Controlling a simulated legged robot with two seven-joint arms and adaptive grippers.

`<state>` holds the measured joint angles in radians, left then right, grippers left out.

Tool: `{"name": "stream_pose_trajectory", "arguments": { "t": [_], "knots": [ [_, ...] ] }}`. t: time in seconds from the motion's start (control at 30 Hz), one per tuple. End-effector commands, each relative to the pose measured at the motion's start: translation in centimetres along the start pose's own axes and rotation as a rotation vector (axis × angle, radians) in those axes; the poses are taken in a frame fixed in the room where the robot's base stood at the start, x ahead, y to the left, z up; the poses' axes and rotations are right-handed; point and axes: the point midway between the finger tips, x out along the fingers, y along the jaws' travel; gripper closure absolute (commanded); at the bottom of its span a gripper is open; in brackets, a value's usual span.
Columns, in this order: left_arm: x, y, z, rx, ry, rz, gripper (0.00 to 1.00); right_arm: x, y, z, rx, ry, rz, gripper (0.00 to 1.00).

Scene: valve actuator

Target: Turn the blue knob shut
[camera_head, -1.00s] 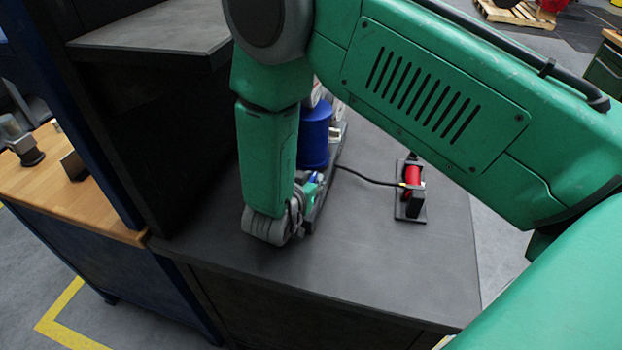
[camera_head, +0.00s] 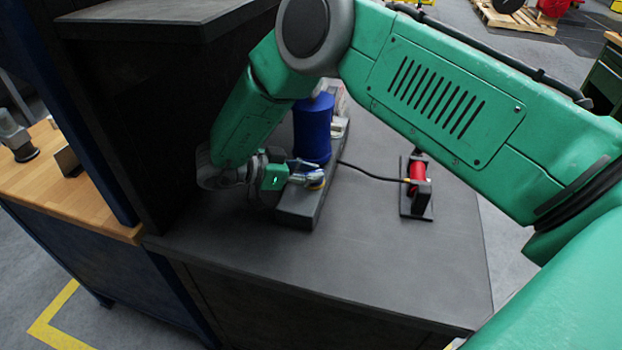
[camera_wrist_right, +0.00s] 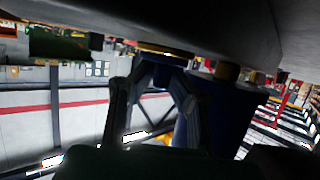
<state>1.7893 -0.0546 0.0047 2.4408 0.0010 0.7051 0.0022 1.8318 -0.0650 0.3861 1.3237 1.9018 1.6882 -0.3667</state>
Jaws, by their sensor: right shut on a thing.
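The blue knob (camera_head: 316,181) sits low at the near end of the valve actuator, with a yellow ring beside it. My right gripper (camera_head: 303,175) is shut on the knob, reaching it from the left, and its fingers partly hide it. In the right wrist view, the two fingers of my right gripper (camera_wrist_right: 155,85) close on either side of the dark blue knob (camera_wrist_right: 165,59), just under a brass-coloured collar. A large blue cylinder (camera_head: 312,130) stands upright on the actuator's dark base (camera_head: 300,212). My left gripper is not in view.
A red device (camera_head: 418,173) on a small black stand joins the actuator by a black cable (camera_head: 370,176). The dark tabletop (camera_head: 370,270) is clear in front. A dark cabinet with a shelf (camera_head: 165,22) stands close at the left of my right arm.

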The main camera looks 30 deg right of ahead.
Motion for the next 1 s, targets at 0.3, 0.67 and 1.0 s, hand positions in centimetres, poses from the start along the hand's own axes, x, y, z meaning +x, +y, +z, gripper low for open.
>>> {"name": "stream_pose_trajectory", "arguments": {
  "t": [0.3, 0.67, 1.0],
  "knots": [
    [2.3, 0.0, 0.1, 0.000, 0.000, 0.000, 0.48, 0.1, -0.4, 0.0, 0.117, 0.001, 0.255, 1.00],
    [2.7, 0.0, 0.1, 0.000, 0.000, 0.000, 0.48, 0.0, -0.5, -0.3, 0.194, 0.001, 0.435, 1.00],
    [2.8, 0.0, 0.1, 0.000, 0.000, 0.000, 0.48, 0.0, -0.5, -0.3, 0.214, 0.001, 0.485, 1.00]
  ]
}}
